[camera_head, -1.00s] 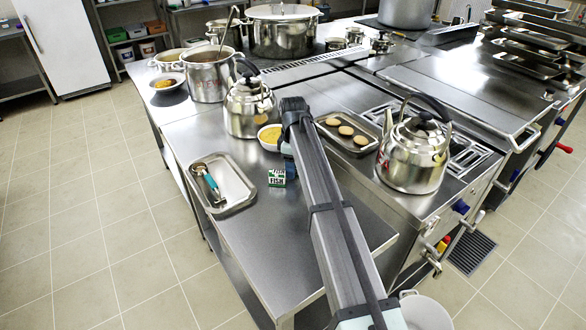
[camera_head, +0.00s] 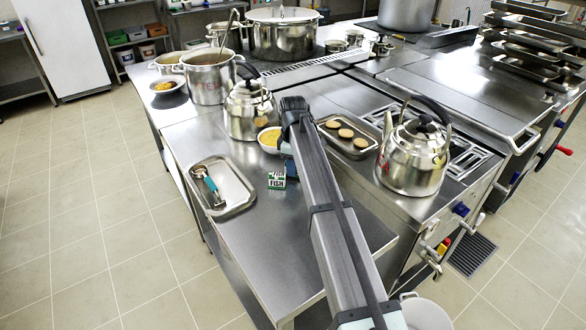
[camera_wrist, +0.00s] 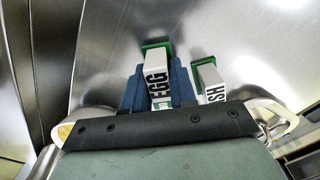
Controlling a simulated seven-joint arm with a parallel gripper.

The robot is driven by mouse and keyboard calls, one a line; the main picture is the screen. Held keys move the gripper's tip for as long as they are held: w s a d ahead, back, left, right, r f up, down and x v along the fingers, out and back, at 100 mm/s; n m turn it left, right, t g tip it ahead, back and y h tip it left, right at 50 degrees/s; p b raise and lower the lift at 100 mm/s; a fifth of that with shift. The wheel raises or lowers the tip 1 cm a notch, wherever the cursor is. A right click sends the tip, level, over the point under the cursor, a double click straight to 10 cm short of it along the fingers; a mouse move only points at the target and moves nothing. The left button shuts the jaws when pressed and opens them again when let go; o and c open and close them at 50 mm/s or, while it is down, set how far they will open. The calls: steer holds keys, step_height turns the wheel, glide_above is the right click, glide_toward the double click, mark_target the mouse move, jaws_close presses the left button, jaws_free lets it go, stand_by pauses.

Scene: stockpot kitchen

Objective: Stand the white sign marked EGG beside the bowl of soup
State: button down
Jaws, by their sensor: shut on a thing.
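The white EGG sign (camera_wrist: 158,75), with black letters and a green edge, is between the blue fingers of my gripper (camera_wrist: 160,88) in the wrist view. The gripper is shut on it, and the sign is close to the steel counter; I cannot tell whether it touches. In the head view my arm hides the sign and most of the gripper. A white bowl with yellow contents (camera_head: 268,139), likely the soup, stands just left of my arm's end, partly hidden by it.
A green and white FISH sign (camera_head: 277,180) stands near the gripper; it also shows in the wrist view (camera_wrist: 211,88). A kettle (camera_head: 248,112) stands behind the bowl. A tray with a ladle (camera_head: 236,183) lies left, a tray of round patties (camera_head: 360,150) right. The front counter is clear.

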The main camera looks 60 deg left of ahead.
steer(key=r, duration=0.5)
steer(key=a+r, duration=0.1)
steer(key=r, duration=0.2)
steer(key=shift+s+r, duration=0.2)
steer(key=shift+r, duration=0.15)
steer(key=n, duration=0.1)
glide_above(256, 166)
step_height(256, 166, down, 9)
steer(key=shift+a+f, duration=0.1)
steer(key=shift+f, duration=0.1)
steer(key=shift+f, duration=0.1)
steer(key=c, duration=0.9)
jaws_free()
step_height(256, 166, up, 12)
